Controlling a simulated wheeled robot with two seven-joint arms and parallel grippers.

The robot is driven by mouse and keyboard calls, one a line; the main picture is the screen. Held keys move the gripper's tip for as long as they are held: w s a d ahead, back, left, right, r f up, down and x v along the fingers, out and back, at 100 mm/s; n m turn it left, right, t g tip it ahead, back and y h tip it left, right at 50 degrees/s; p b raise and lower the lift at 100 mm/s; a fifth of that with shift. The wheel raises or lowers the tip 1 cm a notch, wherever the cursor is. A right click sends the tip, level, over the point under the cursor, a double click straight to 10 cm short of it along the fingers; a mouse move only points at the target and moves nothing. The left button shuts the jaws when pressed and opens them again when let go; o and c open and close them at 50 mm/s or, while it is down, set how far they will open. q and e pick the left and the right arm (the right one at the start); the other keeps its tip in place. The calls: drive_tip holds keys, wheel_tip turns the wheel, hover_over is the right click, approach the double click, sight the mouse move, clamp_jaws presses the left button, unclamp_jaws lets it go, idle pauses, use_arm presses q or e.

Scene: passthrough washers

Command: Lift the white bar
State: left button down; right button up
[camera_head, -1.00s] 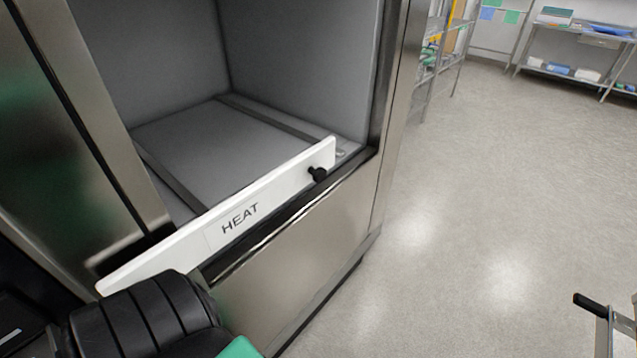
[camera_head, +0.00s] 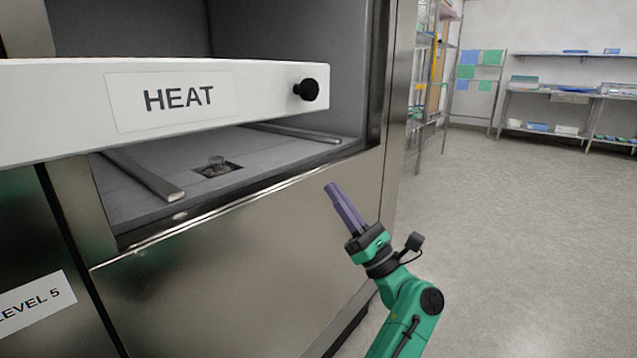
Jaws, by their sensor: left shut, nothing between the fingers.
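The white bar (camera_head: 270,75) marked HEAT, with a black knob at its right end, is up in front of the washer's open chamber. Its left end runs out of the picture, and a gap shows between it and the chamber floor. My left gripper (camera_head: 333,188), with purple fingers on a green arm, is below and right of the bar's right end. Its fingers are together and empty, pointing up and left, apart from the bar. My right gripper is not in view.
The chamber floor (camera_head: 250,158) has two rails and a drain hole. The steel front panel (camera_head: 230,270) is beside my left gripper. Open floor (camera_head: 530,230) lies to the right, with shelves (camera_head: 545,105) at the back.

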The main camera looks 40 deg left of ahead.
use_arm(q)
drive_tip(key=shift+s+r+g, duration=0.1)
drive_tip(key=shift+r+g, duration=0.1)
drive_tip(key=shift+g, duration=0.1)
drive_tip(key=d+r+x, duration=0.2)
drive_tip(key=x, duration=1)
drive_tip(key=shift+a+r+p, duration=0.25)
drive_tip(key=shift+a+p, duration=0.05)
drive_tip(key=shift+p, duration=0.15)
